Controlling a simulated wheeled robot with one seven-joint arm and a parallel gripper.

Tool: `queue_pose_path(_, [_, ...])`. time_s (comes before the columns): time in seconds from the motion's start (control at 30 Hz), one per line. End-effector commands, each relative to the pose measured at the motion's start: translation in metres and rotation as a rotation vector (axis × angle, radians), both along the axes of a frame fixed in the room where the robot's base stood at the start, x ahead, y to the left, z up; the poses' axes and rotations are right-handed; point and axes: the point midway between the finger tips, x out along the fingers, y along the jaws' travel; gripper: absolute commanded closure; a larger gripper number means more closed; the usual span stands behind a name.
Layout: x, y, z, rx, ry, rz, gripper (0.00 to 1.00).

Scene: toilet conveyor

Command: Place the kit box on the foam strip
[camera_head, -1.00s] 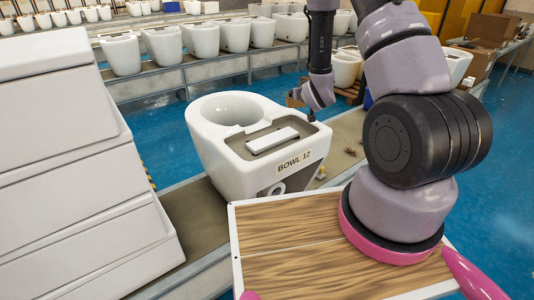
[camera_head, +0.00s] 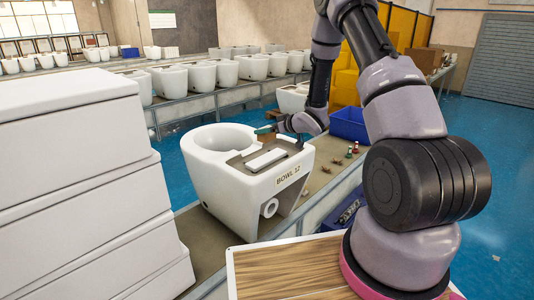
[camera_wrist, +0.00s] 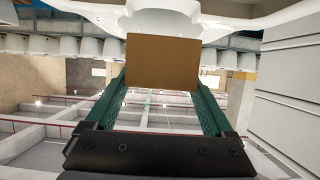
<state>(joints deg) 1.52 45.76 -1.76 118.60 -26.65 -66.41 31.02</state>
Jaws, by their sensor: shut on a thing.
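The kit box (camera_head: 267,138) is a small brown box held between the green fingers of my gripper (camera_head: 264,130). In the wrist view the box (camera_wrist: 163,62) fills the space between the fingertips of my gripper (camera_wrist: 161,84). The foam strip (camera_head: 267,160) is a white bar lying in the grey recessed deck of the white toilet bowl marked BOWL 12 (camera_head: 232,180). In the head view the box appears just beyond and above the strip, near the bowl's opening. The exact gap between them cannot be told.
The bowl stands on a conveyor (camera_head: 196,226). Stacked white slabs (camera_head: 80,170) rise at the left. A wooden-topped surface (camera_head: 290,272) is in front. Rows of bowls fill the back.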

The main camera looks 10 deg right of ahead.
Motion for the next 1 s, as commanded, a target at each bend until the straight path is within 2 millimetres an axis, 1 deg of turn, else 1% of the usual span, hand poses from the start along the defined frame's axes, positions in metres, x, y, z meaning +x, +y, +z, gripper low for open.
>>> queue_pose_path(0.03, [-0.001,0.001,-0.012,0.0,0.004,0.001,0.74])
queue_pose_path(0.1, [-0.001,0.001,-0.023,0.0,0.003,0.001,0.74])
queue_pose_path(0.37, [0.0,0.001,-0.046,0.0,0.0,0.0,0.74])
queue_pose_path(0.53, [0.0,0.0,-0.072,-0.001,0.001,-0.001,0.74])
queue_pose_path(0.6, [0.0,0.0,-0.077,-0.001,0.0,-0.002,0.74])
queue_pose_path(0.83, [0.0,0.0,-0.076,0.0,-0.001,-0.002,0.74])
queue_pose_path(0.97, [0.0,0.0,-0.08,0.0,-0.001,-0.002,0.74])
queue_pose_path(1.0, [0.0,0.0,-0.079,-0.001,-0.002,-0.001,0.0])
